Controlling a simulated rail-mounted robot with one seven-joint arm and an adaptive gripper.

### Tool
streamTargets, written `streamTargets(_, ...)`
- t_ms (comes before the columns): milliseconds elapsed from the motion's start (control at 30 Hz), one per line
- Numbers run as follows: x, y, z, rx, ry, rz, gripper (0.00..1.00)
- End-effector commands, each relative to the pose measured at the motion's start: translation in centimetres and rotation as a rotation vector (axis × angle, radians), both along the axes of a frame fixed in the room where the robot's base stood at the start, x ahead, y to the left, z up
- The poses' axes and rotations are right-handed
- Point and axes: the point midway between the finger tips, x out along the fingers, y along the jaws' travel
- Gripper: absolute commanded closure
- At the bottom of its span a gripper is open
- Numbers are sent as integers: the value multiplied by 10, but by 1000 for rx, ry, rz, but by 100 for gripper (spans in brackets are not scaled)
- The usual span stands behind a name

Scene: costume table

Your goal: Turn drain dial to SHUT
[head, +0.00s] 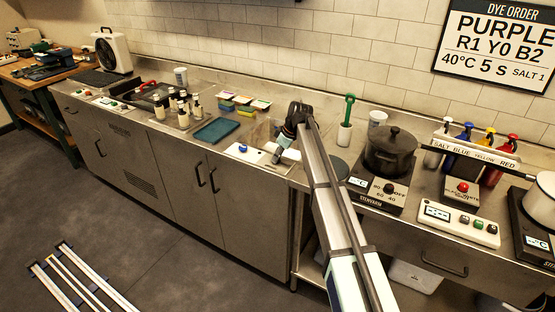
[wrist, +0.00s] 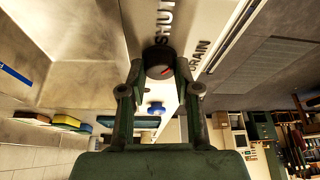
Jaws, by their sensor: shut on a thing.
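The drain dial (wrist: 157,56) is a dark round knob on a pale panel, in the middle of the wrist view. The words SHUT (wrist: 165,22) and DRAIN (wrist: 200,56) are printed beside it. A small red mark shows on the dial's face; which label it points to I cannot tell for sure. My gripper (wrist: 159,68) has one finger on each side of the dial and is shut on it. In the head view my gripper (head: 281,153) is down at the right end of the white panel (head: 255,156), and the arm and gripper hide the dial.
A blue button (head: 243,148) sits on the same panel, left of my gripper. A green-handled tool in a white holder (head: 345,133) and a black pot (head: 391,153) stand close to the right of my arm.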

Motion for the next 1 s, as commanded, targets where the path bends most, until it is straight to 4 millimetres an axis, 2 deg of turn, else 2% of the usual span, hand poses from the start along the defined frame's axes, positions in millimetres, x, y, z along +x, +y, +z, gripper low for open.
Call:
streamTargets(500,4,0,-3,-1,0,460,100)
streamTargets(700,4,0,-2,-1,1,579,100)
streamTargets(1000,3,0,-1,-3,1,659,100)
